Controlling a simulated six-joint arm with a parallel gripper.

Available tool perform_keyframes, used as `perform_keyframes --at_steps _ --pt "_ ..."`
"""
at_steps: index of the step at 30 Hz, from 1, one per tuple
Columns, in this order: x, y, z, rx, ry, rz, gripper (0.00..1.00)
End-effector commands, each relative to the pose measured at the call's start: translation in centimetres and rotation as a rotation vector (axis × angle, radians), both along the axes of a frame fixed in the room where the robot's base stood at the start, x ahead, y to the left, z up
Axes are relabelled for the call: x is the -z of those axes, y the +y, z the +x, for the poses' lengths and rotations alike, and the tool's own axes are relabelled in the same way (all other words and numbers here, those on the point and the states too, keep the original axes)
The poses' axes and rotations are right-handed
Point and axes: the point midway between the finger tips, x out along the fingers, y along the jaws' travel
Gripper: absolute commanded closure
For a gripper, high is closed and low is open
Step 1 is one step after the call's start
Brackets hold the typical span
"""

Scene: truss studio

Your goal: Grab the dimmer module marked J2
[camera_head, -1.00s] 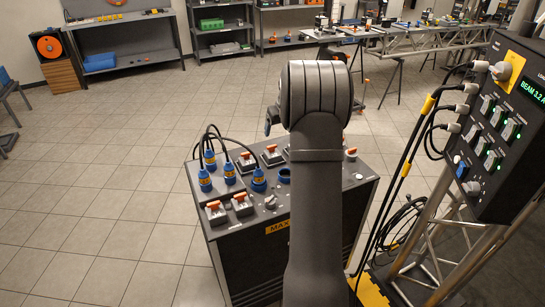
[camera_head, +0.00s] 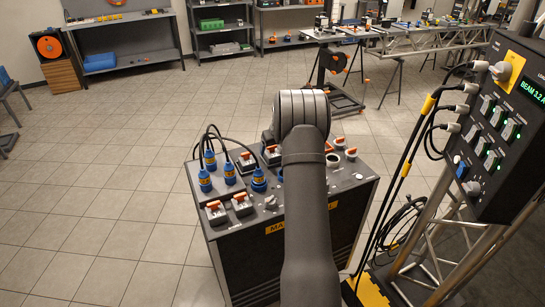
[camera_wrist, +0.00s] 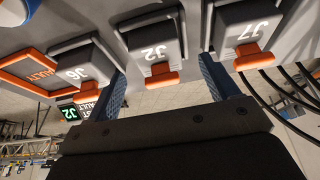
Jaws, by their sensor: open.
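The dimmer module marked J2 (camera_wrist: 152,42) is a grey block with an orange handle, seated in the panel at the top middle of the wrist view, its label upside down. My gripper (camera_wrist: 163,70) is open, with one blue finger on each side of the J2 module's near end. I cannot tell whether the fingers touch anything. Module J6 (camera_wrist: 84,66) sits to the left and module J7 (camera_wrist: 243,32) to the right. In the head view my arm hides my gripper, and no module label is readable there.
The dark cabinet (camera_head: 230,255) carries several modules, blue connectors (camera_head: 205,180) and black cables. A control box (camera_head: 505,125) on a truss stands at the right.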

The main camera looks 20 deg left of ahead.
Motion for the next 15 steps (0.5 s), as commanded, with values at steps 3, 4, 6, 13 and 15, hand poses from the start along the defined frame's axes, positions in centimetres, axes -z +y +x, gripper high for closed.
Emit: perform_keyframes --at_steps 3,4,6,13,15 --pt "1.9 0.2 0.5 0.0 0.002 -0.001 0.2" --pt "2.3 0.4 0.6 0.0 0.002 -0.001 0.2" --pt "2.9 0.6 0.9 0.0 0.001 0.001 0.2" --pt "3.6 0.8 1.1 -0.001 -0.001 0.002 0.2" --pt "3.6 0.8 1.1 -0.001 0.0 0.001 0.2"
